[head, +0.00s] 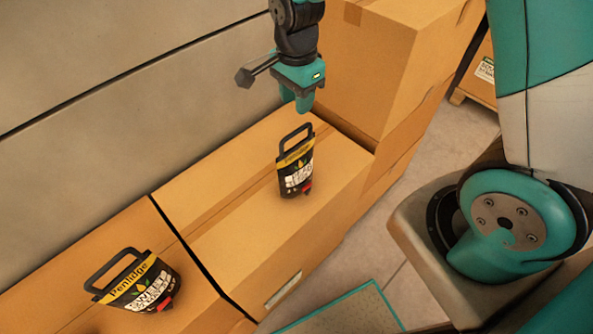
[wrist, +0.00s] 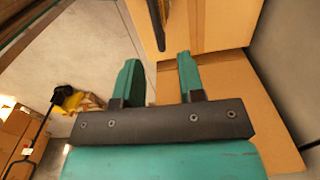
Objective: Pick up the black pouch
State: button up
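Two black pouches with yellow bands and black loop handles show in the head view. One black pouch (head: 296,175) stands on a cardboard box in the middle. The other black pouch (head: 145,286) is on a box at the lower left. My gripper (head: 304,103) hangs above and just behind the middle pouch, apart from it. In the wrist view my gripper (wrist: 158,75) is open, with nothing between its fingers. A dark curved piece (wrist: 157,22) at the top of that view looks like part of a pouch; the rest is out of frame.
The middle pouch's cardboard box (head: 240,240) stands against a grey wall (head: 120,130). Taller stacked boxes (head: 375,60) rise just right of my gripper. Bare floor (head: 440,150) lies to the right, with a teal-edged panel (head: 345,312) at the bottom.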

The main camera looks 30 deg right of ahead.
aim_at(296, 133)
notch_tip(296, 133, down, 7)
jog(key=shift+r+p, duration=0.1)
jog(key=shift+p, duration=0.4)
jog(key=shift+s+a+f+p, duration=0.15)
jog(key=shift+f+p, duration=0.35)
jog(key=shift+f, duration=0.9)
jog(key=shift+s+a+f+p, duration=0.1)
jog(key=shift+f+p, duration=0.35)
jog(key=shift+f, duration=0.9)
jog(key=shift+c, duration=0.2)
grip_shut()
jog(key=shift+w+r, duration=0.1)
